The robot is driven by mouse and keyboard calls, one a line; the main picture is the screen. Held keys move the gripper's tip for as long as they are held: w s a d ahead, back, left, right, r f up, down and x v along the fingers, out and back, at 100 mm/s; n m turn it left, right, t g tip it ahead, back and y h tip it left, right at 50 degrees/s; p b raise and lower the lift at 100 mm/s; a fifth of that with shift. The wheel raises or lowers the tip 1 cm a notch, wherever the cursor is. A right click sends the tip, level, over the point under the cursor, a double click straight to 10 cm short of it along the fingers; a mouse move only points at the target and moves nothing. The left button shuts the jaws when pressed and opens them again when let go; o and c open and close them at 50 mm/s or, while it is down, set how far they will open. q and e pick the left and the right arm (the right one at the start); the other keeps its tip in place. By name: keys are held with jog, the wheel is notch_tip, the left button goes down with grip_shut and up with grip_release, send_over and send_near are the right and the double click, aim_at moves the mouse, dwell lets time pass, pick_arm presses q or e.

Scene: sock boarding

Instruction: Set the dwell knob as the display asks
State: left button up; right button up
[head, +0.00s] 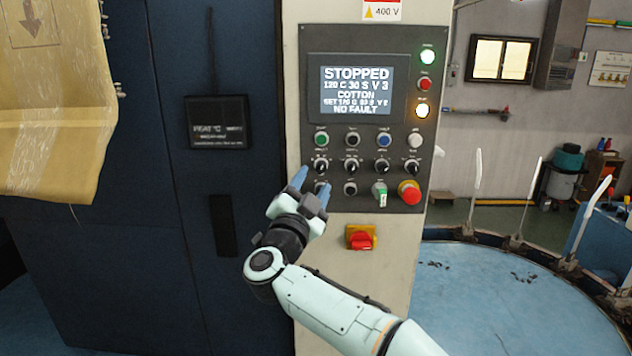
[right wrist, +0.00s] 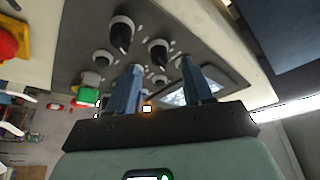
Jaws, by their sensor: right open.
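The display (head: 357,91) on the control panel reads STOPPED, 120 C 30 S V 3, COTTON, a smaller SET line and NO FAULT; the SET digits are too small to read surely. Below it is a row of black knobs with white pointers: a leftmost knob (head: 321,166), a second (head: 352,166), a third (head: 382,166) and a rightmost (head: 412,166). Their labels are unreadable, so I cannot tell which is dwell. My right gripper (head: 310,186) is open and empty at the panel's lower left, below the leftmost knob. In the right wrist view, a knob (right wrist: 158,51) shows beyond its fingers. My left gripper is out of view.
A dark cabinet (head: 170,250) stands left; a round blue table (head: 500,300) is at right.

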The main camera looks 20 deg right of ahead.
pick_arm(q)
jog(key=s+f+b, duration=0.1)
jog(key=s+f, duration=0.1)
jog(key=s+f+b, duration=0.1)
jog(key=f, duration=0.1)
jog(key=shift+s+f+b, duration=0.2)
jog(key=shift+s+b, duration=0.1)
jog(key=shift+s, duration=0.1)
pick_arm(e)
jog(key=v, duration=0.9)
jog(key=shift+s, duration=0.3)
jog(key=shift+a, duration=0.1)
jog(key=shift+f, duration=0.1)
